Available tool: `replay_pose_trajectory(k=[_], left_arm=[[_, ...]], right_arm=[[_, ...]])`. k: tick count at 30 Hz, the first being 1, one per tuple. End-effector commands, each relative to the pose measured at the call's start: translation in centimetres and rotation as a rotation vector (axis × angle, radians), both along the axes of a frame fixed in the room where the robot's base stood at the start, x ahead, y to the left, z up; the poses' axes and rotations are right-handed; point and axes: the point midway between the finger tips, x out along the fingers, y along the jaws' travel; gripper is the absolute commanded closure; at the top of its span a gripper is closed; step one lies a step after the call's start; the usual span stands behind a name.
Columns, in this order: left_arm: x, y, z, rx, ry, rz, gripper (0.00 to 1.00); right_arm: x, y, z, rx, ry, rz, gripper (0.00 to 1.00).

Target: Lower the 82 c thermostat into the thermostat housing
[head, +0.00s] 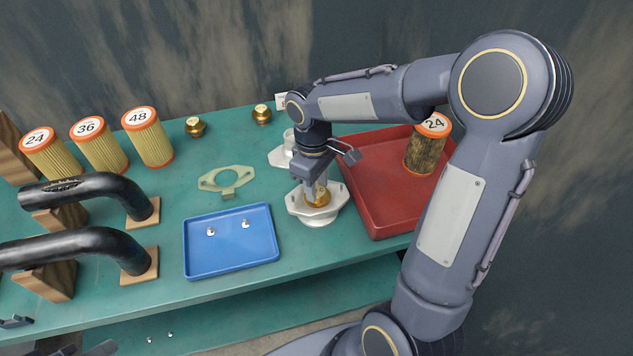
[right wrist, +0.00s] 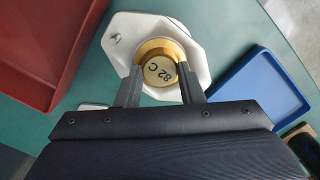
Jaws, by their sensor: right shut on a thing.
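The brass thermostat marked 82 C (right wrist: 160,72) is between the fingers of my right gripper (right wrist: 162,88), which is shut on it. In the head view the thermostat (head: 318,196) is at the mouth of the pale thermostat housing (head: 300,208), under my right gripper (head: 317,184). The housing's flange (right wrist: 118,35) surrounds it in the right wrist view. The thermostat looks about upright; I cannot tell how deep it sits. Dark parts of my left gripper (head: 90,349) show at the bottom left edge; its fingers cannot be made out.
A red tray (head: 365,205) with a dirty filter (head: 425,150) is right of the housing. A blue tray (head: 230,262) with small nuts is left.

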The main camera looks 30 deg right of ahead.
Motion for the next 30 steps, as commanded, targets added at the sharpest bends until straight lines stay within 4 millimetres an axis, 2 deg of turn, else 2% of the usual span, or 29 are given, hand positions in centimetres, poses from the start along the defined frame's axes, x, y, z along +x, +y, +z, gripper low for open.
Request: replay_pose_trajectory(k=[5, 6, 12, 17, 19, 30], left_arm=[[0.0, 0.0, 0.0, 0.0, 0.0, 0.0, 0.64], [0.0, 0.0, 0.0, 0.0, 0.0, 0.0, 0.64], [0.0, 0.0, 0.0, 0.0, 0.0, 0.0, 0.64], [0.0, 0.0, 0.0, 0.0, 0.0, 0.0, 0.64], [0.0, 0.0, 0.0, 0.0, 0.0, 0.0, 0.64], [0.0, 0.0, 0.31, 0.0, 0.0, 0.0, 0.64]], right_arm=[[0.0, 0.0, -0.03, 0.0, 0.0, 0.0, 0.92], [-0.01, -0.01, -0.03, 0.0, 0.0, 0.0, 0.63], [-0.01, -0.01, -0.03, 0.0, 0.0, 0.0, 0.4], [-0.01, -0.01, -0.03, 0.0, 0.0, 0.0, 0.4], [-0.01, -0.01, -0.04, 0.0, 0.0, 0.0, 0.47], [-0.01, -0.01, 0.32, 0.0, 0.0, 0.0, 0.47]])
